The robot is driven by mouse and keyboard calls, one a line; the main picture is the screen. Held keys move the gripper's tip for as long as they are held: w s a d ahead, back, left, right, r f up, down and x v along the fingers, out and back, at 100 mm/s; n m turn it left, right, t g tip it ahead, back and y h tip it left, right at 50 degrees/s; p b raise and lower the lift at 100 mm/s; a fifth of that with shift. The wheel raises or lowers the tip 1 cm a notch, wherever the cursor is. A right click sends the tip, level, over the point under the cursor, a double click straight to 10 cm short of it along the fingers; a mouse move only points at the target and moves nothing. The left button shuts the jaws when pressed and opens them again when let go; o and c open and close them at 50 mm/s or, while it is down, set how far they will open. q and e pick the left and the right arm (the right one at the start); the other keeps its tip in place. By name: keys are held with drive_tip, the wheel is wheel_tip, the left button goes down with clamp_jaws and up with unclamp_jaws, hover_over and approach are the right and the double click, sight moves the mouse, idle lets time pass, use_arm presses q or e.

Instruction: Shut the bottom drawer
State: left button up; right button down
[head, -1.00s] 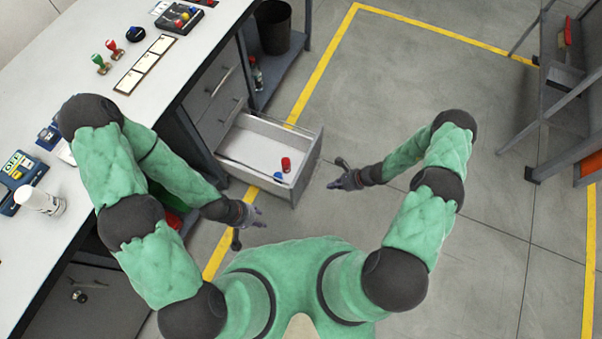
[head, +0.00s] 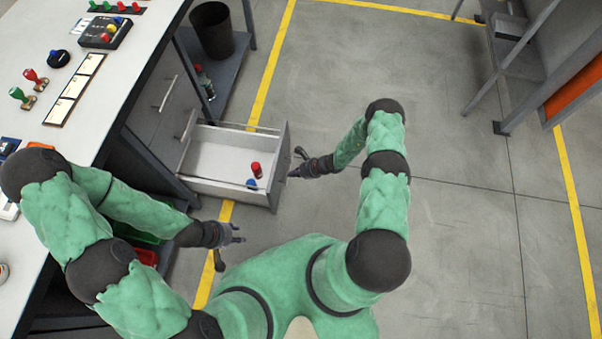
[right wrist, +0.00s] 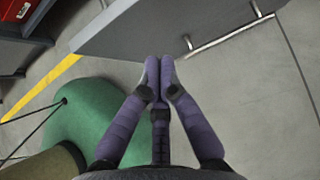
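The bottom drawer (head: 225,155) is pulled out of the grey cabinet under the workbench in the head view. A red object (head: 256,169) and a small blue object (head: 251,184) are in it, near its front. My right gripper (head: 293,173) is outside the drawer, close to the drawer front. In the right wrist view its fingers (right wrist: 159,62) are together and empty, by the grey drawer front (right wrist: 145,28) and to the left of its bar handle (right wrist: 232,35). I cannot tell whether they touch it. My left gripper (head: 240,233) is empty, fingers apart, below the drawer in the picture.
The workbench (head: 100,110) at left carries stamps, cards and a button box. A dark bin (head: 212,35) stands on a low shelf beyond the cabinet. A grey rack (head: 520,60) stands at upper right. The floor right of the drawer is clear.

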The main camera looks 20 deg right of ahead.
sight(275, 174)
drive_tip(key=w+a, duration=0.1)
drive_tip(key=a+b, duration=0.1)
drive_tip(key=w+a, duration=0.1)
drive_tip(key=a, duration=0.1)
drive_tip(key=shift+w+f+b, duration=0.3)
drive_tip(key=shift+w+f, duration=0.05)
drive_tip(key=shift+f, duration=0.05)
drive_tip(key=shift+a, duration=0.1)
